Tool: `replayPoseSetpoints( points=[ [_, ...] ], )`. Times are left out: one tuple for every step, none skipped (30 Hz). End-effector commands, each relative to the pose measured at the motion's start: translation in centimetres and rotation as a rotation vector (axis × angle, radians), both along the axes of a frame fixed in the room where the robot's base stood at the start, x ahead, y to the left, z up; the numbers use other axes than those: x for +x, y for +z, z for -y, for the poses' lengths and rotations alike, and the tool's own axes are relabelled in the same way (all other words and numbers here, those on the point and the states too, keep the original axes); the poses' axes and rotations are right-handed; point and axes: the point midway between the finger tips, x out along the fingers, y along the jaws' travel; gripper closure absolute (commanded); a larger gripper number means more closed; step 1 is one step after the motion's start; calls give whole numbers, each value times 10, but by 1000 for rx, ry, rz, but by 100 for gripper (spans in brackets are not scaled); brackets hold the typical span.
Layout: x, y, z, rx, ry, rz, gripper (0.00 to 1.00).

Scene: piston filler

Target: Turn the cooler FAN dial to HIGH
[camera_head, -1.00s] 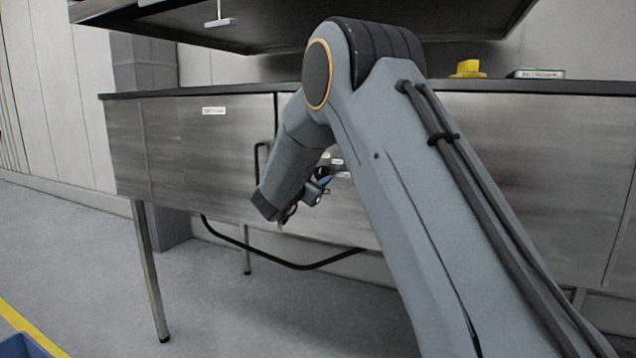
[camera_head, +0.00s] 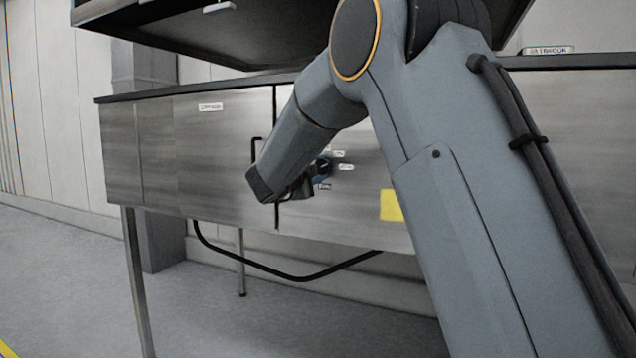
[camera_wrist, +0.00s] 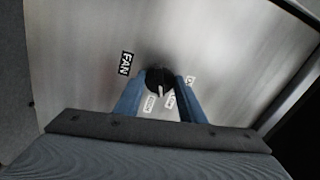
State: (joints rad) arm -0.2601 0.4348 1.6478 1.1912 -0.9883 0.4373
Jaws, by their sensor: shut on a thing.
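The FAN dial (camera_wrist: 160,76) is a round black knob on the brushed steel panel, with a black FAN label (camera_wrist: 125,63) to its left in the wrist view. Its pale pointer mark faces down in that view, toward the HIGH label (camera_wrist: 150,103) and LOW label (camera_wrist: 170,102); I cannot tell exactly which it meets. A partly hidden label (camera_wrist: 190,80) sits to the right. My gripper (camera_wrist: 160,86) has its two blue fingers shut on the dial, one on each side. In the head view the dial (camera_head: 323,167) shows just beyond my gripper (camera_head: 314,183), among small white labels.
The steel cabinet (camera_head: 220,150) has a black door handle (camera_head: 256,150) left of the dial. A black bar (camera_head: 290,277) runs below it. A yellow square (camera_head: 391,205) is on the panel to the right. A dark shelf (camera_head: 210,35) overhangs above.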

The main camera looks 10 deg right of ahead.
Motion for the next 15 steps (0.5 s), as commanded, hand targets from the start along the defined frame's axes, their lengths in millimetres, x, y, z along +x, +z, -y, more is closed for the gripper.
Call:
replayPoseSetpoints(
  points=[
    [1,-6,0,36,-1,25,86],
    [1,-5,0,59,-1,42,86],
    [1,-6,0,87,-2,62,86],
    [1,-6,1,107,-2,77,86],
    [1,-5,0,128,-2,92,86],
    [1,-5,0,154,-1,111,86],
    [1,-5,0,173,-1,124,86],
    [1,-5,0,191,-1,137,86],
    [1,-5,0,214,-1,153,86],
    [1,-5,0,230,-1,165,86],
    [1,-5,0,245,-1,176,86],
    [0,-4,1,264,-1,189,86],
    [1,-4,0,278,-1,199,86],
    [0,-4,0,290,-1,208,86],
    [0,-4,1,305,-1,219,86]
  ],
)
